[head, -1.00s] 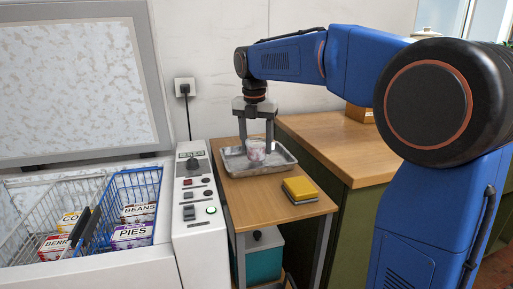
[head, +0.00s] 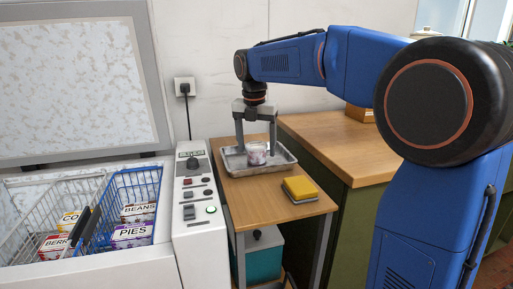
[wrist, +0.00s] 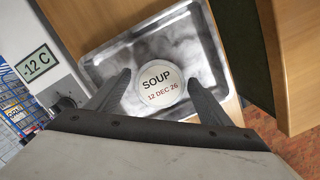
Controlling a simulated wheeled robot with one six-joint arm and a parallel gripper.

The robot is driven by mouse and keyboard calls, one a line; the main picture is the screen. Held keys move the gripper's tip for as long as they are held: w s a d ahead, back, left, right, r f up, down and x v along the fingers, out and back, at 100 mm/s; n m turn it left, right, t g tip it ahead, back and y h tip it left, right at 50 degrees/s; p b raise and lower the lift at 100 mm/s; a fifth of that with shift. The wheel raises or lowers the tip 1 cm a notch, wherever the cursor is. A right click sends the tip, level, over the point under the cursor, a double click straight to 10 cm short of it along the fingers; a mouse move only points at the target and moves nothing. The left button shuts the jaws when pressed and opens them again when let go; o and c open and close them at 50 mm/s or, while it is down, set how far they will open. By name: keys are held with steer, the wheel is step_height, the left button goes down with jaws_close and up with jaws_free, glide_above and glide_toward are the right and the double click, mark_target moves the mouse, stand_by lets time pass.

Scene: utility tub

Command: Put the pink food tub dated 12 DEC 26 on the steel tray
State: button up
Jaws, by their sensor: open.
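The food tub (head: 256,153) stands upright on the steel tray (head: 284,165), pinkish through its side. In the wrist view its white round lid (wrist: 160,88) reads SOUP and 12 DEC 26, and the steel tray (wrist: 205,45) lies under it. My gripper (head: 256,147) is above the tray with its fingers apart on either side of the tub. In the wrist view the open fingers (wrist: 160,97) show gaps to the lid, so they look clear of the tub.
The tray is on a small wooden table (head: 258,200), with a yellow sponge-like block (head: 300,187) at its front right. A white control panel (head: 197,210) is at left, beside an open freezer with a blue wire basket (head: 135,190) of labelled boxes. A wooden counter (head: 335,145) stands at right.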

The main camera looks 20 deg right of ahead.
mark_target(255, 146)
step_height(255, 146, up, 12)
steer(key=s, duration=0.1)
steer(key=shift+a+f, duration=0.25)
steer(key=shift+a, duration=0.15)
steer(key=shift+s, duration=0.1)
